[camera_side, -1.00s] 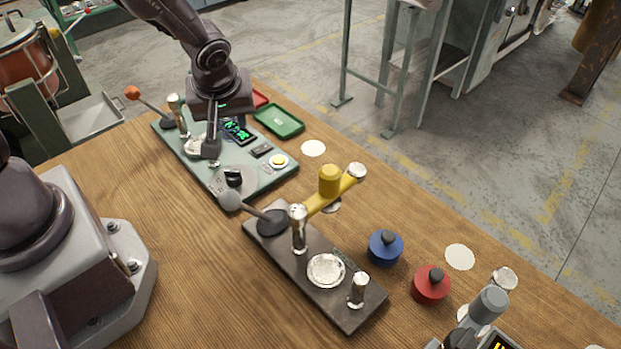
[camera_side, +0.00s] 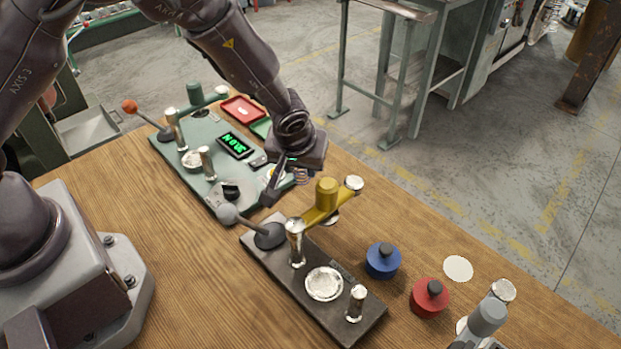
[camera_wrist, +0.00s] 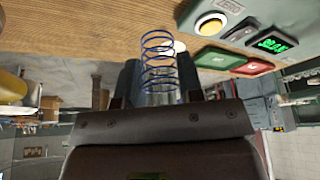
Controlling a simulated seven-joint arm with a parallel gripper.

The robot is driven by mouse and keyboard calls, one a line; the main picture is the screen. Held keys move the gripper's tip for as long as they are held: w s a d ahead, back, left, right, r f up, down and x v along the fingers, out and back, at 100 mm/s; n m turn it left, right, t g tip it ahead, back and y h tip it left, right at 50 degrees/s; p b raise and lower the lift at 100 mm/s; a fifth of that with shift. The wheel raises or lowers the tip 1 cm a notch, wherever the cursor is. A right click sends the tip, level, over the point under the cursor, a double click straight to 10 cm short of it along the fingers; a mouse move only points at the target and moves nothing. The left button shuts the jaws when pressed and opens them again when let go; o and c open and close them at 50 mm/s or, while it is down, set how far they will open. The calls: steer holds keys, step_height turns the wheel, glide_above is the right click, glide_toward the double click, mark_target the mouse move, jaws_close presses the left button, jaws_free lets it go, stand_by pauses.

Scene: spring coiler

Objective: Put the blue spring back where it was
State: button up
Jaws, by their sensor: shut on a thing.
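The blue spring (camera_wrist: 158,62) is an open wire coil between my gripper's fingers in the wrist view. In the side view, only a small bit of blue coil (camera_side: 301,177) shows beside my gripper (camera_side: 280,182), partly hidden by it. My gripper is shut on the spring and holds it between the green machine and the yellow arm. A white disc (camera_wrist: 179,46) on the wooden table shows just behind the spring in the wrist view. My arm hides that spot in the side view.
The green coiler (camera_side: 205,185) has a lit display (camera_side: 235,146) and an orange-knobbed lever. A red tray (camera_side: 242,109) lies behind it. The yellow arm (camera_side: 326,205) and dark press plate (camera_side: 280,262) stand close by on the right. Blue (camera_side: 383,261) and red (camera_side: 430,297) knobbed weights stand beyond.

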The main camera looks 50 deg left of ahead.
steer(key=shift+w+d+f, duration=0.1)
steer(key=shift+w+f, duration=0.8)
steer(key=shift+f, duration=0.2)
steer(key=shift+w+f, duration=0.1)
steer(key=shift+f, duration=1.5)
steer(key=shift+f, duration=0.2)
steer(key=o, duration=1)
steer(key=shift+c, duration=0.2)
steer(key=shift+r, duration=0.1)
